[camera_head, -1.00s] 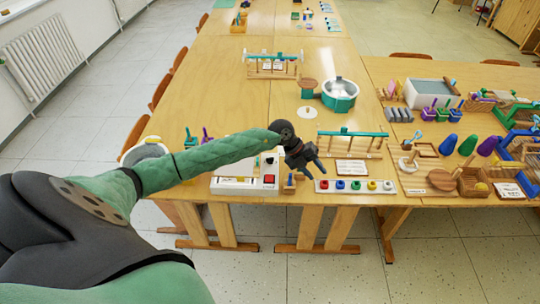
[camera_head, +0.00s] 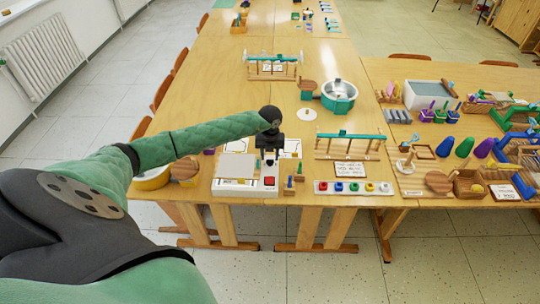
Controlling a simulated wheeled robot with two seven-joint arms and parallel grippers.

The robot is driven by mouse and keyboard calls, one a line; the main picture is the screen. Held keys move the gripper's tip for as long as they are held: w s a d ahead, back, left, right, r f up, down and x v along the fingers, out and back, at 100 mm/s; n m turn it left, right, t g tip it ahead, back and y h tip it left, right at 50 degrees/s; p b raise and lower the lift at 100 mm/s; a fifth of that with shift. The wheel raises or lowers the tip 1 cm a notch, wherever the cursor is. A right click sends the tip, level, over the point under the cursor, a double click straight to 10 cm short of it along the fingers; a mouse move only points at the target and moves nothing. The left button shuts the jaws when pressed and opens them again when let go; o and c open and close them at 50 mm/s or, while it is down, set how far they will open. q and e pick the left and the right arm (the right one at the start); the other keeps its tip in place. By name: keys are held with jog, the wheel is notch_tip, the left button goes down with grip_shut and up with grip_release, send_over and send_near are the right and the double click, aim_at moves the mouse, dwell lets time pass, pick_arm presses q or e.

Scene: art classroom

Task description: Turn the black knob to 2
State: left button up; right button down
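My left gripper (camera_head: 269,154) points down over the back right part of a white box (camera_head: 238,185) on the table's front edge. Its fingers are small and dark, and I cannot tell whether they are open or shut. The box has a red button (camera_head: 269,181) on its front right corner. I cannot make out the black knob; the gripper covers part of the box top where it may be. My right gripper is not in view.
Small wooden blocks with pegs (camera_head: 290,187) stand just right of the box. A white strip with coloured knobs (camera_head: 353,188) and a wooden rack with a teal bar (camera_head: 349,136) are further right. A round wooden piece (camera_head: 184,169) is left.

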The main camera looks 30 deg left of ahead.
pick_arm(q)
jog(key=shift+f, duration=0.95)
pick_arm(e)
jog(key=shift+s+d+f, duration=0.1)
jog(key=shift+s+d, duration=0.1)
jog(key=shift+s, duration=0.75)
pick_arm(q)
jog(key=c, duration=0.7)
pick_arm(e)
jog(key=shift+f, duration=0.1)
